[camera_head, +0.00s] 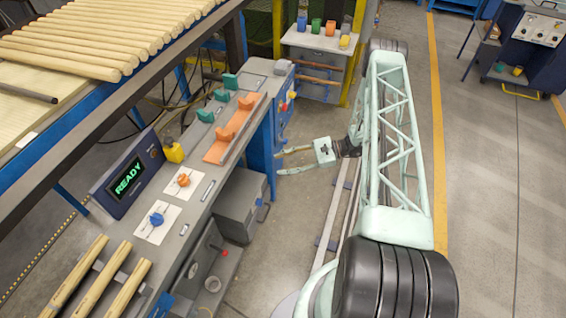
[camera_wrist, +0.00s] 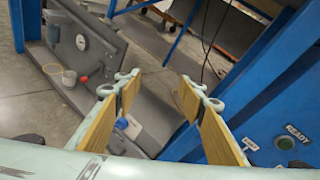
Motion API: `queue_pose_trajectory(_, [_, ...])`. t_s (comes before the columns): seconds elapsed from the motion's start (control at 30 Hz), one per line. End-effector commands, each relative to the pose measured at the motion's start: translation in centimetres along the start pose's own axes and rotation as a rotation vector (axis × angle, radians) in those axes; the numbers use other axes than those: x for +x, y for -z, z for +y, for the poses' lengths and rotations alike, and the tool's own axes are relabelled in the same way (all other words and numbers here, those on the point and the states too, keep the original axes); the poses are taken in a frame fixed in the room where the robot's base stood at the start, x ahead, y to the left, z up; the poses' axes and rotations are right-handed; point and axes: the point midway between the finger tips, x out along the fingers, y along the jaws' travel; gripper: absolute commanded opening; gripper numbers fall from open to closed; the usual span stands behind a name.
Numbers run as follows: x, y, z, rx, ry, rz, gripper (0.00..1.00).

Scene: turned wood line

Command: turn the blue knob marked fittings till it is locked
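The blue knob (camera_head: 156,219) sits on a white plate (camera_head: 150,232) on the grey bench top, in the head view. Its label is too small to read there. An orange knob (camera_head: 183,180) sits on a similar plate just beyond it. My gripper (camera_head: 280,163) is to the right of the bench, well apart from both knobs. In the wrist view my gripper's two fingers (camera_wrist: 157,92) with yellowish pads are spread wide, with nothing between them.
A display reading READY (camera_head: 128,180) stands at the bench's left edge. A yellow bottle (camera_head: 174,152), an orange fixture (camera_head: 232,130) and teal blocks (camera_head: 221,95) are on the bench. A grey box (camera_head: 240,205) is below it. A blue post (camera_wrist: 290,75) stands close right of my gripper.

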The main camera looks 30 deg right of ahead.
Motion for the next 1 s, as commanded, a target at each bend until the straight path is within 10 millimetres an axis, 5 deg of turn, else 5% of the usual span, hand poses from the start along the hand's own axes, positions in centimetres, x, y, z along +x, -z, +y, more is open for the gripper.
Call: queue_pose_trajectory(1.0, [0.0, -1.3, -0.6, -0.015, -0.023, 0.005, 0.37])
